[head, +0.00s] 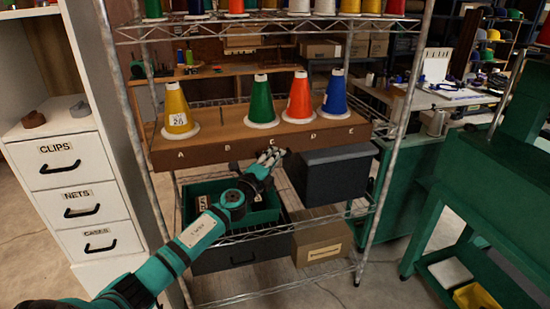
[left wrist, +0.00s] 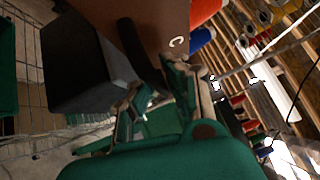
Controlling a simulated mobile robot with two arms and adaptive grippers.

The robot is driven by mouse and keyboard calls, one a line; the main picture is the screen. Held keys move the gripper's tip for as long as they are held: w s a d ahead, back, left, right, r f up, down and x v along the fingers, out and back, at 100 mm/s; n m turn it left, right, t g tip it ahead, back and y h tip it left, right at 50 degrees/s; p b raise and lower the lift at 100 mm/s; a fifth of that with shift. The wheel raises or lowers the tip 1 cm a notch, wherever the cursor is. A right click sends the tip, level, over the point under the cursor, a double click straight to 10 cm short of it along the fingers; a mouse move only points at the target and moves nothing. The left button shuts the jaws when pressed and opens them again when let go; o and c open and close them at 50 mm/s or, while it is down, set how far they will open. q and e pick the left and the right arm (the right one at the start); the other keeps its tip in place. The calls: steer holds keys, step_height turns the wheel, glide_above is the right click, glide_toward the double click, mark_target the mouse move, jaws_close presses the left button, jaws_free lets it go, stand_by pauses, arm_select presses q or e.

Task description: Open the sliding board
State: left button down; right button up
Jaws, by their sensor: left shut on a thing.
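The sliding board (head: 215,151) is a brown wooden slab lettered A to E along its front, on a wire shelf rack. Its brown face with the letter C also shows in the left wrist view (left wrist: 160,25). A dark handle (left wrist: 143,58) sticks out from that face, below the C. My left gripper (head: 272,156) reaches up to the board's front near the middle. In the left wrist view my left gripper (left wrist: 155,95) has its fingers shut on the handle. The fingers partly hide the handle and the letters. My right gripper is in neither view.
Yellow (head: 178,110), green (head: 262,102), orange (head: 299,98) and blue (head: 335,95) thread cones stand on the board. Below are a dark box (head: 335,172), a green bin (head: 200,190) and a cardboard box (head: 322,240). Rack posts (head: 400,125) flank the board.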

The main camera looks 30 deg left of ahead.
arm_select(q)
steer(key=shift+f, duration=0.15)
steer(key=s+d+p, duration=0.4)
steer(key=s+d, duration=0.9)
steer(key=d, duration=0.3)
steer(key=shift+s, duration=0.35)
steer(key=shift+f, duration=0.1)
steer(key=c, duration=1.4)
jaws_free()
steer(key=shift+w+a, duration=0.1)
steer(key=shift+a, duration=0.05)
